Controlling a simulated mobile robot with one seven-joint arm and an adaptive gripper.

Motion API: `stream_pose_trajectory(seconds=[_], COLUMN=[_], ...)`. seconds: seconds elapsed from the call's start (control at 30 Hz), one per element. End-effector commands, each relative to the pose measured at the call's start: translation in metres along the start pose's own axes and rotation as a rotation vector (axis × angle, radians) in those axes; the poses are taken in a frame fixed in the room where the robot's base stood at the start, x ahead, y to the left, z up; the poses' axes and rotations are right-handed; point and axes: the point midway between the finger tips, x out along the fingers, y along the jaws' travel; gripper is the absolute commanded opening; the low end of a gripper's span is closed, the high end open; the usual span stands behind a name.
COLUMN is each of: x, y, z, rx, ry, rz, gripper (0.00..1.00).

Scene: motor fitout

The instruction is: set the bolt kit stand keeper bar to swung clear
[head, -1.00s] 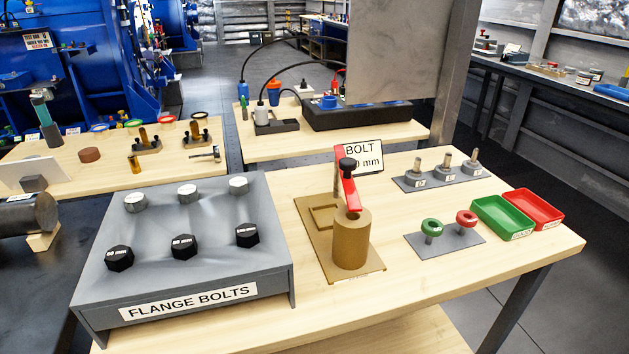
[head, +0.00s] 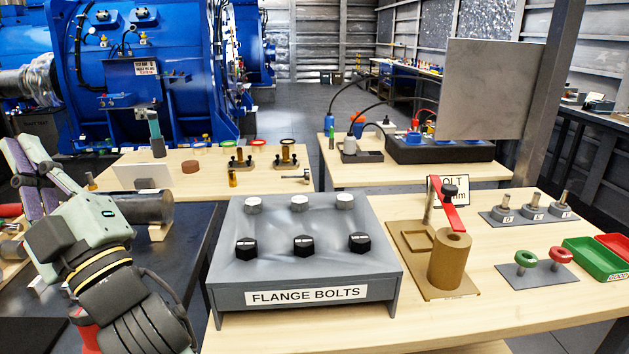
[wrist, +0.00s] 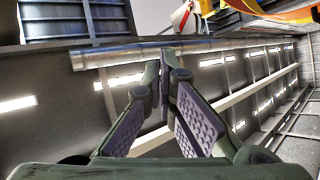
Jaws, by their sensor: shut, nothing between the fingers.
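The bolt kit stand (head: 408,245) is a brown plate with an upright brown cylinder (head: 450,262) and a post behind it. The red keeper bar (head: 447,206), with a black knob (head: 449,191), runs from near the post and reaches over the top of the cylinder. I cannot tell whether it touches the cylinder. My gripper (head: 28,150) is raised at the far left, well away from the stand. In the wrist view my gripper (wrist: 164,78) has its fingers together and empty, with the stand out of sight.
The grey FLANGE BOLTS rack (head: 300,270) stands left of the stand, between it and my arm. A sign (head: 462,188) is behind the keeper bar. Ring pegs (head: 526,259), a green tray (head: 593,257) and a red tray (head: 615,243) lie to the right.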

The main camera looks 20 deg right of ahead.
Motion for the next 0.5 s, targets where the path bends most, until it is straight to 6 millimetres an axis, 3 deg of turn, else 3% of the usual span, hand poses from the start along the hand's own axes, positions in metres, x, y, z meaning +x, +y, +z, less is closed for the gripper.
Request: stream_pose_trajectory(seconds=[0.03, 0.1, 0.27, 0.5], x=[-0.006, -0.016, -0.053, -0.143], y=[0.020, 0.044, 0.105, 0.205], z=[0.026, 0.058, 0.123, 0.193], rx=[-0.081, -0.181, -0.398, -0.674], ry=[-0.074, -0.172, -0.405, -0.776], rz=[0.011, 0.015, 0.017, -0.005], gripper=[0.00, 0.00, 0.00, 0.00])
